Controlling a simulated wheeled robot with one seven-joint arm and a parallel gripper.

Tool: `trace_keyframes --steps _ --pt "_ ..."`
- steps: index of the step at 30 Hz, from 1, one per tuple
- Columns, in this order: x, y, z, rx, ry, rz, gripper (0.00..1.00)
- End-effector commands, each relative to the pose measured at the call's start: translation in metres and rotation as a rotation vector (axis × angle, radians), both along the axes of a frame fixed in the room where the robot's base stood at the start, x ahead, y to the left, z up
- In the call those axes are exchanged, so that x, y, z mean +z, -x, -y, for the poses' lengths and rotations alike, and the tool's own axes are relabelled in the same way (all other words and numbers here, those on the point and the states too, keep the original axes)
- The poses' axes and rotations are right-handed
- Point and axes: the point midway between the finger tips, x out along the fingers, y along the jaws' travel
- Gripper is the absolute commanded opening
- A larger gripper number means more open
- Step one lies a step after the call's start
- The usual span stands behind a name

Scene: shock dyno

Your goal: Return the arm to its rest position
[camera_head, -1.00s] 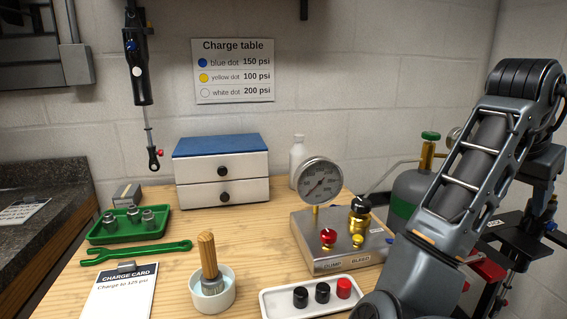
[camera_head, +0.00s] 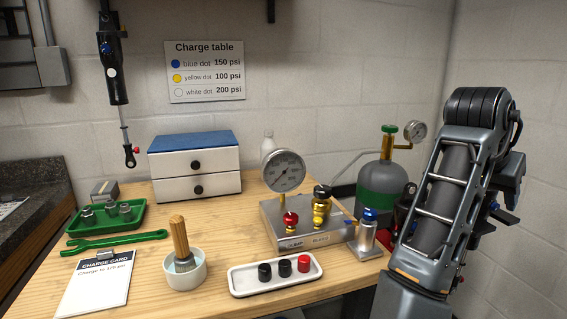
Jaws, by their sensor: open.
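My arm stands folded at the right side of the head view, beside the right edge of the wooden bench (camera_head: 130,222). Its upper links show, but my gripper is not visible in this frame. The arm is apart from the charging block (camera_head: 290,232) with its round gauge (camera_head: 284,171), red knob and black-topped brass valve. A metal fitting with a blue knob (camera_head: 369,217) stands on the bench at the right of the block.
A white tray (camera_head: 240,282) with black and red caps, a cup (camera_head: 185,270) with a brush, a charge card (camera_head: 95,287), a green wrench (camera_head: 115,240), a green tray (camera_head: 80,226) and a drawer box (camera_head: 195,187) occupy the bench. A gas cylinder (camera_head: 382,178) stands behind. A shock (camera_head: 113,75) hangs at left.

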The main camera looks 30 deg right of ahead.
Motion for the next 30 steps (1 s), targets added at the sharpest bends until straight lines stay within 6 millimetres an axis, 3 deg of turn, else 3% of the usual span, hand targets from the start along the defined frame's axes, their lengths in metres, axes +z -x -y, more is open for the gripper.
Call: trace_keyframes --steps 10,16,23,30 --pt "-0.03 -0.006 0.008 0.206 0.271 -0.131 0.56" --pt "-0.058 -0.018 -0.005 0.437 0.47 -0.202 0.56" --pt "-0.1 -0.026 -0.045 0.726 0.632 -0.226 0.56" --pt "-0.151 -0.015 -0.109 1.03 0.714 -0.179 0.56"
